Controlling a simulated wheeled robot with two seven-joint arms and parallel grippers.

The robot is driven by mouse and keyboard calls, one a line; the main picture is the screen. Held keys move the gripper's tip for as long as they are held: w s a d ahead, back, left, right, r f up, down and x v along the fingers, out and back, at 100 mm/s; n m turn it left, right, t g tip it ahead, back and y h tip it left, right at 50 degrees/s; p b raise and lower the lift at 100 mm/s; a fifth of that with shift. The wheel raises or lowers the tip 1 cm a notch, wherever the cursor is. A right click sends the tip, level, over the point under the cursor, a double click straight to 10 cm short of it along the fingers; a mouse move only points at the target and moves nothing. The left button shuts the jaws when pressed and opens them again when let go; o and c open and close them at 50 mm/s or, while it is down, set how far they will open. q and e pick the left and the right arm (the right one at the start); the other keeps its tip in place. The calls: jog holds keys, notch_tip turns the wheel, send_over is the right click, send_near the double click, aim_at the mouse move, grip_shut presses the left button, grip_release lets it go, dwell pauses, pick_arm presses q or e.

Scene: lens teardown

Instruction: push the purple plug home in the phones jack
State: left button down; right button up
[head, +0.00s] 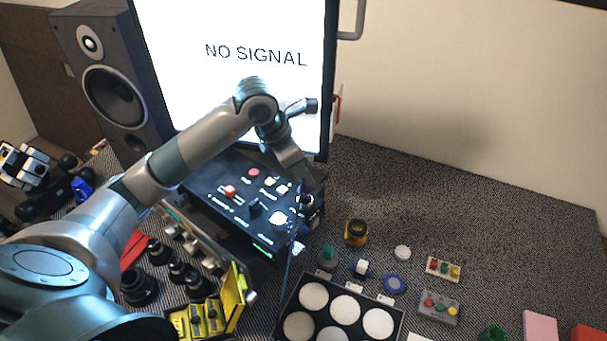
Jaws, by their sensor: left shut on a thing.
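My left gripper (305,196) is at the right end of the black control panel (228,196), its fingers pointing down. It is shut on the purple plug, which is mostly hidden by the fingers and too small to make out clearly. A thin dark bluish cable (289,262) hangs from the gripper area down to the table. The phones jack is hidden near the fingertips, so I cannot tell how deep the plug sits. My right gripper does not show.
A monitor (235,85) and a speaker (110,90) stand behind the panel. A black tray of white discs (314,296), an amber-banded jar (356,232) and small button boxes (438,307) lie in front and right. The table's back right is clear.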

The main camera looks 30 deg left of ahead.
pick_arm(q)
jog(key=shift+f+b, duration=1.65)
jog(key=shift+b, duration=0.1)
dwell(1.7)
jog(key=c, duration=1.5)
grip_release()
jog(key=shift+r, duration=0.1)
jog(key=shift+s+a+r, duration=0.15)
jog(key=shift+r, duration=0.35)
jog(key=shift+b+v, duration=2.25)
jog(key=shift+v, duration=5.85)
